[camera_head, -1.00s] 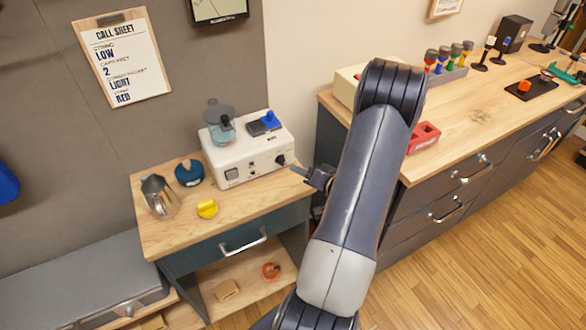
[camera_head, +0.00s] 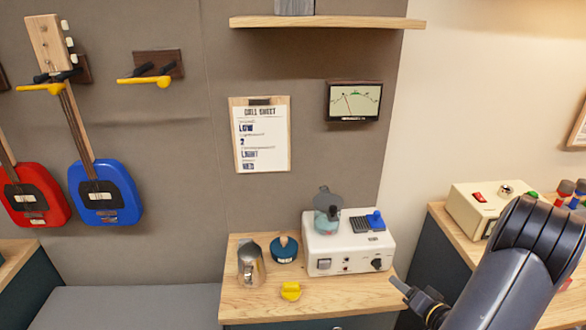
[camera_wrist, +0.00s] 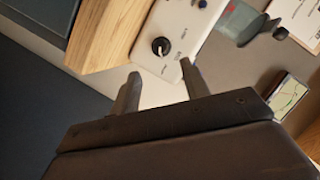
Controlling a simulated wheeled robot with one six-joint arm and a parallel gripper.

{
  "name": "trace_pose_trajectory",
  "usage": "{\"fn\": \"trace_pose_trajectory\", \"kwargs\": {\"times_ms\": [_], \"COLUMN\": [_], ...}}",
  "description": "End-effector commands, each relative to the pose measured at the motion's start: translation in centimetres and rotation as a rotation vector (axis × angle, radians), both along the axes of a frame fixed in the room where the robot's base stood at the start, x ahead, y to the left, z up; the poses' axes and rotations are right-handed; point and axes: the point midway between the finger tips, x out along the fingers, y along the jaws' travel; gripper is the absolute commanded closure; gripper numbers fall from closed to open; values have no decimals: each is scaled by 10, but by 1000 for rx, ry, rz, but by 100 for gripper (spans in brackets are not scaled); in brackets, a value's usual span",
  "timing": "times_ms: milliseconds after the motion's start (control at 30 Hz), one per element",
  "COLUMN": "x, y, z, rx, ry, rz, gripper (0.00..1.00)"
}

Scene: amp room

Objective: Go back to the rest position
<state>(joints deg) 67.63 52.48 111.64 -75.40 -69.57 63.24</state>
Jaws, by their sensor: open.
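My gripper (camera_head: 418,297) is at the lower right in the head view, just right of the small wooden cabinet. In the wrist view its two fingers (camera_wrist: 160,88) are spread apart with nothing between them. My arm fills the lower right corner of the head view. Beyond the fingers is the white amp box (camera_head: 345,240), whose black knob (camera_wrist: 161,46) shows in the wrist view. The fingers look apart from the box.
A cream box (camera_head: 490,205) is at right. Guitars (camera_head: 105,190) hang left.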

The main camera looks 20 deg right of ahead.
Motion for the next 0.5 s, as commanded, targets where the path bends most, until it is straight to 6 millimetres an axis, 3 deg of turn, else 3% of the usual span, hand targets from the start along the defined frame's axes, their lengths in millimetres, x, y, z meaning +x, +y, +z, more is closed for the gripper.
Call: {"fn": "trace_pose_trajectory", "kwargs": {"times_ms": [300, 500], "x": [55, 79], "y": [4, 5], "z": [-14, -22], "rx": [0, 1], "ry": [0, 1], "rz": [4, 2], "gripper": [56, 56]}}
